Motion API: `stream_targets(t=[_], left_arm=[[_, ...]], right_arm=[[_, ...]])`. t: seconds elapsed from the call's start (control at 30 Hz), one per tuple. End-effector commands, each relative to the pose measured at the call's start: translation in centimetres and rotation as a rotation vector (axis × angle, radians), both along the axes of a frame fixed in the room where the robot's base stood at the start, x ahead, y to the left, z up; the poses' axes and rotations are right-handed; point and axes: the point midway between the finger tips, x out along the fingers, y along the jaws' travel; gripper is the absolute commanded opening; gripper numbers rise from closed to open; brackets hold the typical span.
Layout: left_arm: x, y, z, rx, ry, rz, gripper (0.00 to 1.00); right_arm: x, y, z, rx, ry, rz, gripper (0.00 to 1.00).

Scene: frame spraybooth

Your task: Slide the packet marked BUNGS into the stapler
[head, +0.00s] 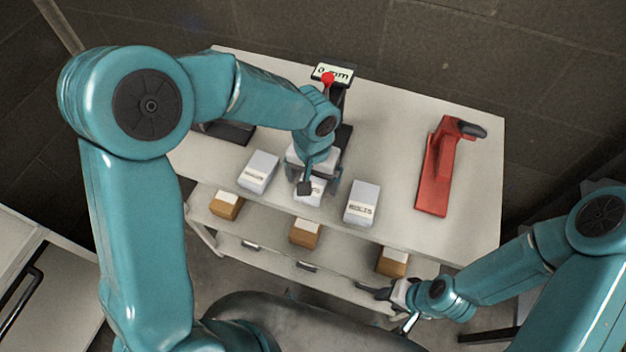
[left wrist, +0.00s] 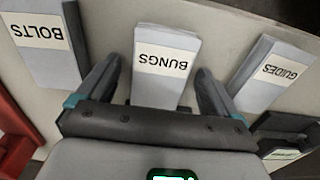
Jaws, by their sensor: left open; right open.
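The packet marked BUNGS (left wrist: 165,62) is a pale grey block with a white label, and its label is plain in the left wrist view. In the head view it is the middle packet (head: 316,190) on the table, partly hidden by my left arm. My left gripper (head: 307,184) is open over it. In the left wrist view my gripper's fingers (left wrist: 157,88) stand on either side of the packet, with gaps showing. A red device with a black handle (head: 437,175), which looks like the stapler, stands on the table's right. My right gripper (head: 388,308) is open and empty near the lower shelf.
The GUIDES packet (left wrist: 275,75) and the BOLTS packet (left wrist: 42,45) flank BUNGS. A post with a red knob (head: 328,79) and a display stands at the back. Brown boxes (head: 305,233) sit on the lower shelf. The tabletop (head: 400,130) is clear between BOLTS and the red device.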

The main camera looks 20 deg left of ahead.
Motion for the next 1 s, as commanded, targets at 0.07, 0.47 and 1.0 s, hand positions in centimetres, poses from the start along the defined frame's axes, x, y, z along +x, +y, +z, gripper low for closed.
stream_targets(t=[0.07,0.47,1.0], left_arm=[[0.0,0.0,0.0,0.000,0.000,0.000,0.94],[0.0,0.0,0.1,0.000,0.000,0.000,0.32],[0.2,0.0,5.8,-0.002,-0.008,0.002,0.32]], right_arm=[[0.0,0.0,0.0,0.000,0.000,0.000,0.43],[0.0,0.0,0.0,0.000,0.000,0.000,0.43],[0.0,0.0,-0.3,0.000,0.000,0.000,0.43]])
